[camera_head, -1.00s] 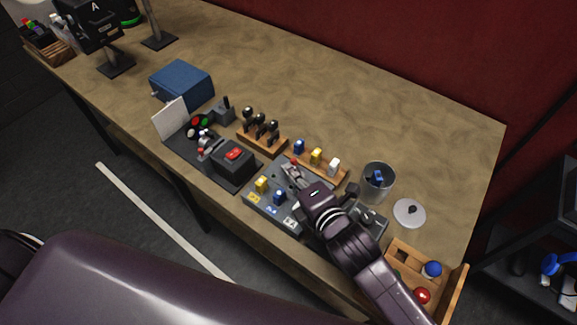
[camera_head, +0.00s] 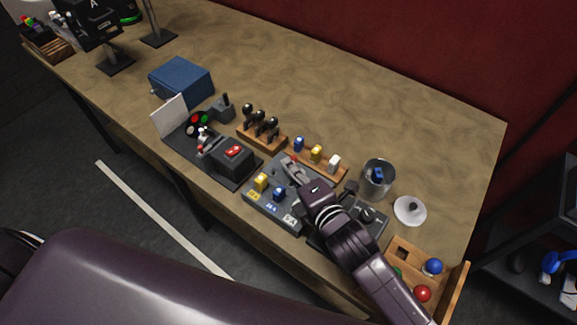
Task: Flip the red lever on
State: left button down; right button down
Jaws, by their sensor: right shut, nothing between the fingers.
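My right gripper (camera_head: 291,168) is shut and empty, pointing down over the back edge of a grey switch panel (camera_head: 258,208). The panel carries a yellow switch (camera_head: 261,181) and a blue switch (camera_head: 279,194), with small labels in front. I cannot tell whether the gripper touches anything there. A black box to the left has a red rocker switch (camera_head: 233,151). My left gripper is not in view.
A wooden rack with blue, yellow and white blocks (camera_head: 334,162) stands just behind the gripper. A glass cup (camera_head: 379,180), a round lid (camera_head: 410,210) and a wooden crate (camera_head: 458,290) with balls lie to the right.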

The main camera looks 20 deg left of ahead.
jog(key=shift+d, duration=0.1)
jog(key=shift+d, duration=0.15)
dwell(0.3)
jog(key=shift+s+r, duration=0.1)
jog(key=shift+s+d+r+p, duration=0.1)
jog(key=shift+s+d+p, duration=0.05)
jog(key=shift+d+p, duration=0.55)
jog(key=shift+p, duration=0.2)
jog(key=shift+s+d+f+p, duration=0.15)
jog(key=shift+d+f+p, duration=0.05)
jog(key=shift+d+p, duration=0.15)
dwell(0.5)
jog(key=shift+d, duration=0.1)
jog(key=shift+t+y, duration=0.3)
jog(key=v, duration=1.2)
jog(key=shift+s+r, duration=0.1)
jog(key=shift+r, duration=0.05)
